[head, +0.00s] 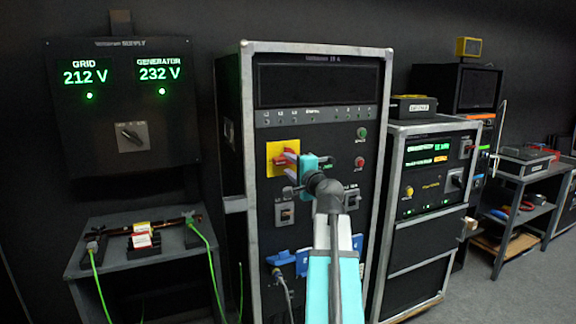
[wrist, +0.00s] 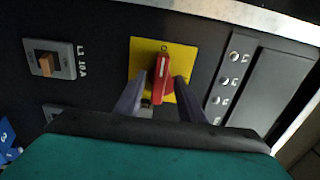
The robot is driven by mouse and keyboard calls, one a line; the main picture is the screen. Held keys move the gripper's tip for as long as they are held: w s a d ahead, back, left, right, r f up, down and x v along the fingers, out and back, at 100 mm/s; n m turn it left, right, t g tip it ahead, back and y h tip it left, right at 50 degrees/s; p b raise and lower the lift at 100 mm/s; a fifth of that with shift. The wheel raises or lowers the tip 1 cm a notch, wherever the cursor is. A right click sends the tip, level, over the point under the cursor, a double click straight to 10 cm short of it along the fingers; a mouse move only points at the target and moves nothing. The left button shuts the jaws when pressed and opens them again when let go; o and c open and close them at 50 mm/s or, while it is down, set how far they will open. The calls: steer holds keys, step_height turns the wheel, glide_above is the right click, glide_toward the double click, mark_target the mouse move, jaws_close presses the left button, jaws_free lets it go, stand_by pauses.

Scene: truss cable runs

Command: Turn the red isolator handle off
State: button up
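The red isolator handle (wrist: 163,82) sits on a square yellow plate (wrist: 143,57) on the dark cabinet front. In the head view the red handle (head: 281,161) lies roughly level on the yellow plate (head: 272,149), partly covered by my gripper. My gripper (wrist: 160,90) is open, with one finger on each side of the handle and the handle between them. A narrow gap seems to show beside the handle, and I cannot tell whether either finger touches it. The handle's lower end in the wrist view is partly hidden. My gripper (head: 291,167) also shows in the head view.
Blue connectors (head: 281,258) are lower on the cabinet. A wall panel (head: 130,90) reads GRID 212 V and GENERATOR 232 V. A side table (head: 160,255) stands left, another rack (head: 428,185) right.

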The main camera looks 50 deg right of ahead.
steer(key=b+v, duration=0.3)
steer(key=v, duration=0.8)
steer(key=shift+s, duration=0.15)
stand_by(0.6)
